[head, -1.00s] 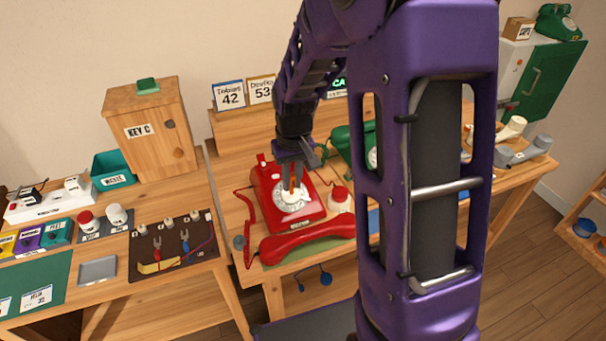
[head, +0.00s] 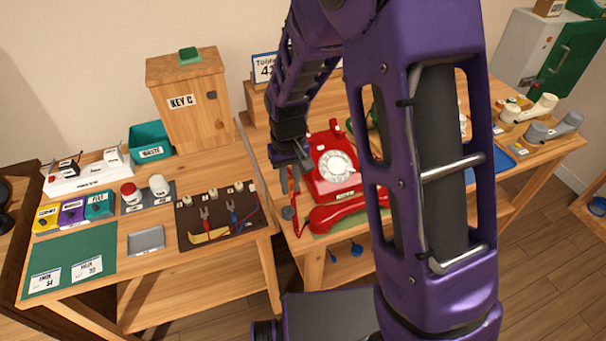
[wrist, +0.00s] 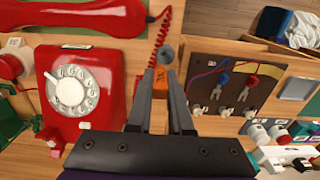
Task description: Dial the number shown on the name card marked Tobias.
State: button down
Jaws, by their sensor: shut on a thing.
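The red dial phone (head: 325,185) stands on the right table; its white dial (head: 336,165) faces up. The phone also shows in the wrist view (wrist: 110,70). Its red handset (head: 345,216) lies off the phone, along its front. The Tobias card (head: 262,68) stands on the back shelf, its right part hidden by my arm; its number reads 42 in the earlier view. My gripper (head: 290,188) is just left of the phone, apart from the dial. In the wrist view my gripper (wrist: 163,68) is shut on a small orange piece (wrist: 159,84), not clearly made out.
A grey round knob (head: 288,212) and the red coiled cord (wrist: 160,38) lie near my fingertips. On the left table are a dark tool board (head: 220,234), a grey tray (head: 146,240) and the KEY C cabinet (head: 190,110). My arm hides much behind the phone.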

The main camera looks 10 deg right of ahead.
jog(key=shift+s+a+f+b, duration=0.1)
jog(key=shift+a+f+b, duration=0.15)
jog(key=shift+f+b, duration=0.55)
jog(key=shift+s+a+f+b, duration=0.15)
jog(key=shift+f+b, duration=0.25)
jog(key=shift+f, duration=0.75)
jog(key=shift+w+f+b, duration=0.1)
jog(key=shift+f+b, duration=0.9)
jog(key=shift+f, duration=0.25)
jog(key=c, duration=0.8)
grip_release()
jog(key=shift+o, duration=0.2)
jog(key=shift+r, duration=0.1)
notch_tip(320, 180, up, 17)
jog(key=p, duration=0.2)
jog(key=shift+r, duration=0.15)
